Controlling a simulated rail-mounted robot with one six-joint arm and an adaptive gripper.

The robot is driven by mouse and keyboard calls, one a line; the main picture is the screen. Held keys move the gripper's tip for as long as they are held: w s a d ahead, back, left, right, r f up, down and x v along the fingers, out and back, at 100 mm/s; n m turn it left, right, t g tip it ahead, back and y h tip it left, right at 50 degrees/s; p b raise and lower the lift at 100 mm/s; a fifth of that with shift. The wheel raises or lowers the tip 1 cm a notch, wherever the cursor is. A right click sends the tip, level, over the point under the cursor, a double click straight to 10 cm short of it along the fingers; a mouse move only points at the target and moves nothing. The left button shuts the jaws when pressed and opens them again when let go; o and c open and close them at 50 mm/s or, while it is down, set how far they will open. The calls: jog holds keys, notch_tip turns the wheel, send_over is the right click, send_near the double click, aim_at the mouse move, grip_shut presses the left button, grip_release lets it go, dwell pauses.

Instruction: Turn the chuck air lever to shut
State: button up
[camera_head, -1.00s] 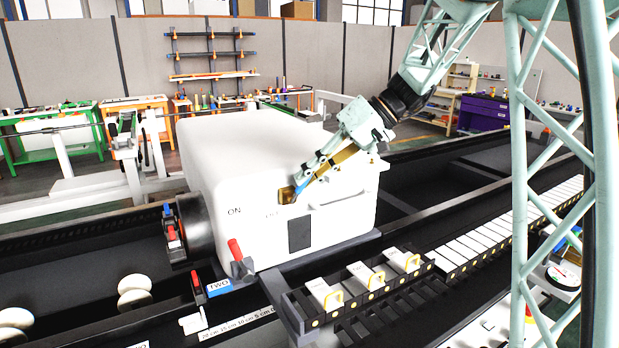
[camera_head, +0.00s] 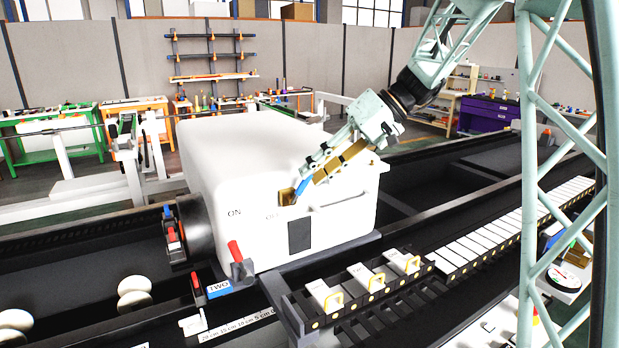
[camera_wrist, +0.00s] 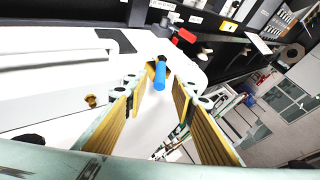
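The chuck air lever has a blue handle (camera_head: 302,187) on a gold-brown base (camera_head: 287,197) on the front of the white machine housing (camera_head: 230,150). The handle leans up and to the right from its base. The label ON is left of the base, and a partly hidden OFF label is below it. My gripper (camera_head: 312,176) is just up and right of the handle. In the wrist view, the blue handle (camera_wrist: 160,75) shows between the tips of the open fingers (camera_wrist: 164,84), with gaps on both sides. I see no contact.
A red-handled lever (camera_head: 236,251) stands at the housing's lower front corner. A black rack with white blocks (camera_head: 325,295) lies in front. A black chuck (camera_head: 195,222) is at the housing's left end.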

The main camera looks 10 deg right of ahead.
jog(key=v, duration=0.9)
jog(key=shift+r, duration=0.15)
jog(key=shift+c, duration=0.5)
